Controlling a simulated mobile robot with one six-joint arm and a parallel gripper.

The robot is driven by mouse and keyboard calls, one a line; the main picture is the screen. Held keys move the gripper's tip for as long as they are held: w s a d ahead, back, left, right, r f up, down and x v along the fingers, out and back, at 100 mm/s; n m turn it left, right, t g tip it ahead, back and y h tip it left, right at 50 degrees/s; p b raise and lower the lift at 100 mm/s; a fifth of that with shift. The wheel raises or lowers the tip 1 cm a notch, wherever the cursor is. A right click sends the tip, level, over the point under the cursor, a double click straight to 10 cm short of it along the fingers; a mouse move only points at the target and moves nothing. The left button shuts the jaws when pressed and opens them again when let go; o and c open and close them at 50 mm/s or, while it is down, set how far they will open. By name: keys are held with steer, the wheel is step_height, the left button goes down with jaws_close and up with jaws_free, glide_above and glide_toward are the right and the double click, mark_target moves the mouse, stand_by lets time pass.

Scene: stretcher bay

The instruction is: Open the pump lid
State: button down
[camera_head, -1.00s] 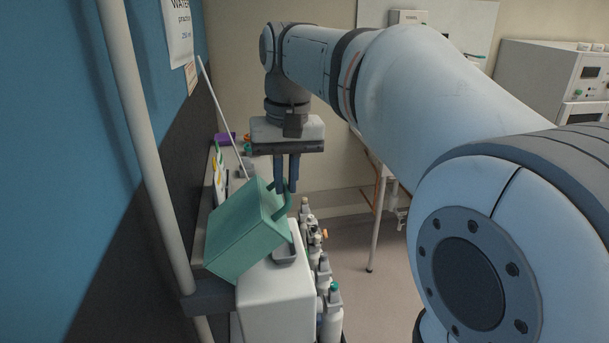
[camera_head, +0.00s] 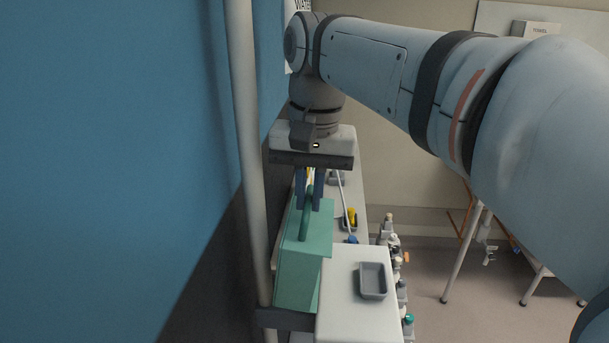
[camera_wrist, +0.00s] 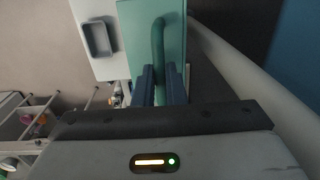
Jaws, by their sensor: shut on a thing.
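The green pump lid (camera_head: 296,275) stands at the left side of the white pump body (camera_head: 340,300), with its handle (camera_head: 305,222) at the top. My gripper (camera_head: 310,203) points down and is shut on the handle. The wrist view also shows the blue fingers (camera_wrist: 159,82) at the handle (camera_wrist: 158,42), with the green lid (camera_wrist: 130,35) around it. The fingers hide part of the handle. The hinge is not clearly visible. A grey recessed tray (camera_head: 373,281) is on top of the white body.
A pale vertical pole (camera_head: 246,140) and a blue wall (camera_head: 120,130) are close on the left. Several bottles (camera_head: 401,290) line the right side of the pump. A shelf with a yellow item (camera_head: 351,216) lies behind.

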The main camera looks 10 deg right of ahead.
steer(key=shift+a+f, duration=0.1)
steer(key=shift+f, duration=0.2)
steer(key=c, duration=1.7)
jaws_free()
steer(key=shift+w, duration=0.15)
steer(key=shift+o, duration=1.1)
steer(key=shift+r, duration=0.15)
steer(key=shift+r, duration=0.25)
steer(key=r, duration=0.7)
steer(key=shift+d+r, duration=0.15)
steer(key=shift+d, duration=0.05)
